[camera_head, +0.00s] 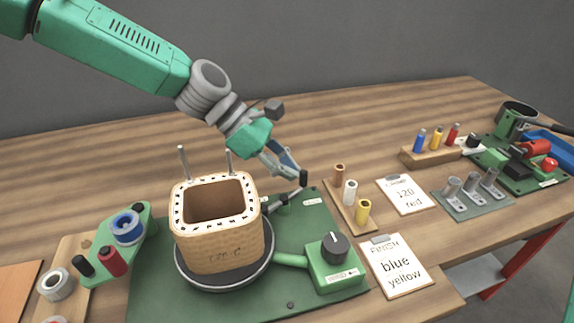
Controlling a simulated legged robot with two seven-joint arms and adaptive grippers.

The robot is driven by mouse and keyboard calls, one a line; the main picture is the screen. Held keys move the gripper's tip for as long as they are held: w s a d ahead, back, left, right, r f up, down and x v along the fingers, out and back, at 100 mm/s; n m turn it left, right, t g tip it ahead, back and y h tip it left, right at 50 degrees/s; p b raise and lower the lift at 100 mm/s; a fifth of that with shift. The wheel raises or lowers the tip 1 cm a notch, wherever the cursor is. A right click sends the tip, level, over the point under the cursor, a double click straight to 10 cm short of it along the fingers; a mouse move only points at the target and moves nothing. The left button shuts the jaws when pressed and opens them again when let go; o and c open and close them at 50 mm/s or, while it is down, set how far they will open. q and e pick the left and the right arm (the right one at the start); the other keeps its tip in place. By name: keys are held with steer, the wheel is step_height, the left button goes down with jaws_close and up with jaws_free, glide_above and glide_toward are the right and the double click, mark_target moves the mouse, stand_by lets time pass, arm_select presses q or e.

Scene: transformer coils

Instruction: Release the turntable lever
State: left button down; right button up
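The turntable (183,281) is a dark round plate on a green base board (150,299). A tan, square, hollow coil (222,246) stands upright on it. A dark lever (283,201) sticks out behind the coil's right side, just above the board; part of it is hidden by the coil. My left gripper (297,176) reaches in from the upper left, with its fingertips just above and close to the lever's outer end. I cannot tell whether they touch it, and the finger gap is not clear from this side. My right gripper is out of view.
A green box with a black knob (334,247) sits at the board's right. Two thin posts (184,163) rise behind the coil. A peg block (349,204) and cards (397,265) lie to the right. Spools (127,229) stand at the left.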

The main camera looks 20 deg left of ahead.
mark_target(303, 174)
arm_select(q)
steer(key=m+g+p, duration=0.2)
steer(key=p, duration=0.1)
steer(key=d+m+g+p, duration=0.1)
steer(key=m+g+p, duration=0.1)
steer(key=m+p, duration=0.1)
steer(key=shift+d+r+y+p, duration=0.2)
steer(key=shift+y+p, duration=0.1)
steer(key=shift+p, duration=0.45)
steer(key=m+g+p, duration=0.1)
steer(key=d+m+g+y+p, duration=0.1)
steer(key=m, duration=0.1)
steer(key=shift+s+d+f, duration=0.1)
steer(key=shift+s+d, duration=0.1)
steer(key=shift+m+p, duration=0.3)
steer(key=shift+m, duration=0.1)
steer(key=shift+s+f+p, duration=0.1)
steer(key=shift+s+p, duration=0.1)
steer(key=shift+p, duration=0.2)
steer(key=shift+d, duration=0.15)
steer(key=shift+w+a+r, duration=0.2)
steer(key=v, duration=1.1)
steer(key=shift+w, duration=0.25)
steer(key=shift+a, duration=0.1)
